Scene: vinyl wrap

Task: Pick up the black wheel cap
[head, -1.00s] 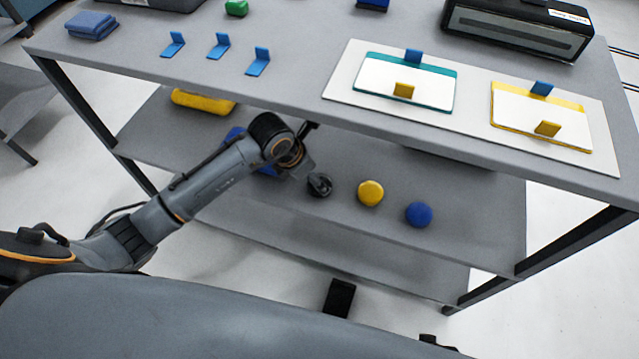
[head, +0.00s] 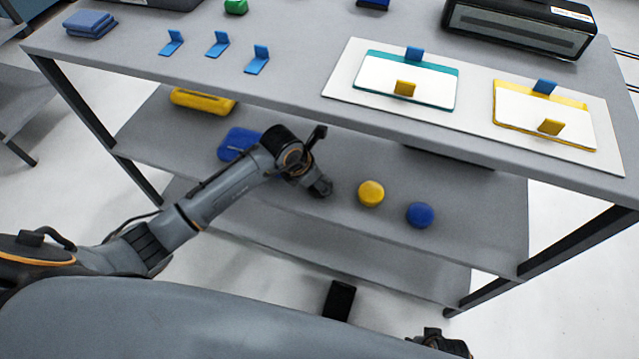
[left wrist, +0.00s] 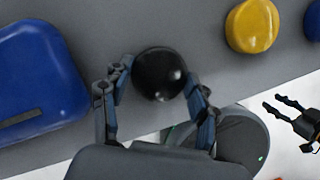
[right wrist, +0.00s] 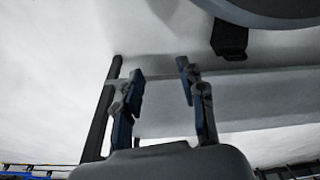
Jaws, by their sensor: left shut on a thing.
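The black wheel cap (left wrist: 159,73) is a round, shiny dark disc, seen between the fingers of my left gripper (left wrist: 162,92) in the left wrist view. My left gripper is shut on it, with one finger on each side. In the head view my left gripper (head: 320,187) is at the middle shelf, left of the yellow cap, and the black cap is mostly hidden by it. My right gripper (right wrist: 160,88) is open and empty in the right wrist view.
A yellow cap (head: 371,193) and a blue cap (head: 420,214) lie to the right on the same shelf (head: 470,215). A blue case (head: 238,143) and a yellow case (head: 203,101) lie to the left. The tabletop (head: 300,95) overhangs the shelf.

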